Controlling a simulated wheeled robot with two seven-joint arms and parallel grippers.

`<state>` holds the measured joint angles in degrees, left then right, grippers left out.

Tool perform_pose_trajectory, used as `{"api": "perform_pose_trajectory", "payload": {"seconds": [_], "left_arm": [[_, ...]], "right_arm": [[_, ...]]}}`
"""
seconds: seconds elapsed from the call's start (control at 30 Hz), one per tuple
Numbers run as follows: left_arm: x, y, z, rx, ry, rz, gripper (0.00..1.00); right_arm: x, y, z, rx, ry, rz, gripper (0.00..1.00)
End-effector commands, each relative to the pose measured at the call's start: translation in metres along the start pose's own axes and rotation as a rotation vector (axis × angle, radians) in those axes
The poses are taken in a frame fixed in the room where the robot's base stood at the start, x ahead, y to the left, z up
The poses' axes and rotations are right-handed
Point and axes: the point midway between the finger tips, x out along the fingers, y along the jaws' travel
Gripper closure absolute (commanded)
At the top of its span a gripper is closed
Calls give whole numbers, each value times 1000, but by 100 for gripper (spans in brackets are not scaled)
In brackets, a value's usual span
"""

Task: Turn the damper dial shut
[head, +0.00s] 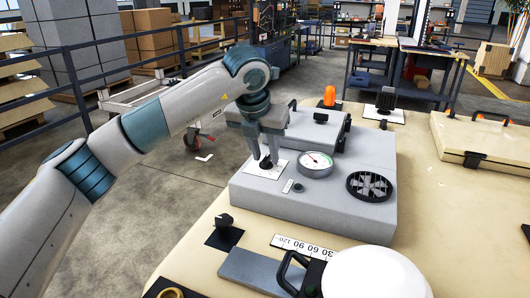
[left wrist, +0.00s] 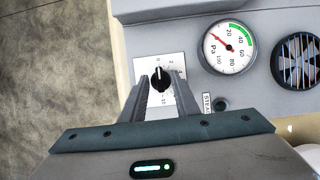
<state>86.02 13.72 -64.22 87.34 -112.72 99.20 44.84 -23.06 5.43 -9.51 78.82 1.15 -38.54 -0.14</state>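A black dial knob (left wrist: 160,79) sits on a white scale plate (left wrist: 148,68) on the grey box (head: 318,207). A light line on the knob points up towards the 0 mark in the left wrist view. My left gripper (head: 267,163) is over the dial with its fingers pointing down. In the left wrist view its fingers (left wrist: 161,84) stand one on each side of the knob, with small gaps showing, so it is open. In the head view the fingers largely hide the knob. My right gripper is not in view.
A round Pa gauge (head: 316,163) and a fan grille (head: 369,186) are on the same box, right of the dial. A second black knob (head: 224,220) is nearer on the bench. A grey lidded case (head: 316,127) stands just behind.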

Motion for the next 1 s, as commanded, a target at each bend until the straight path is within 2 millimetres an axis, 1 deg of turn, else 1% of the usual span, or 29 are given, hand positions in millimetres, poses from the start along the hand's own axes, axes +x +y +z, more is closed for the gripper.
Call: {"api": "perform_pose_trajectory", "payload": {"seconds": [0.17, 0.27, 0.4, 0.47, 0.8, 1.0], "left_arm": [[-12, 0, 1, 0, -3, 1, 72], [-24, 0, 0, 0, -4, 0, 72], [-47, 0, 1, 0, -5, 0, 72], [-59, 1, 0, 0, -5, 2, 72], [-129, 0, 1, -1, -5, 1, 72], [-158, 0, 1, -1, -4, 1, 72]], "right_arm": [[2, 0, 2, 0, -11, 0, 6], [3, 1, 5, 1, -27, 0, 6], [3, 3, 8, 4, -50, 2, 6], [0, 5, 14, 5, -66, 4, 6], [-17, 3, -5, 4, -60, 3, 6], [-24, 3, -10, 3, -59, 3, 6]]}}
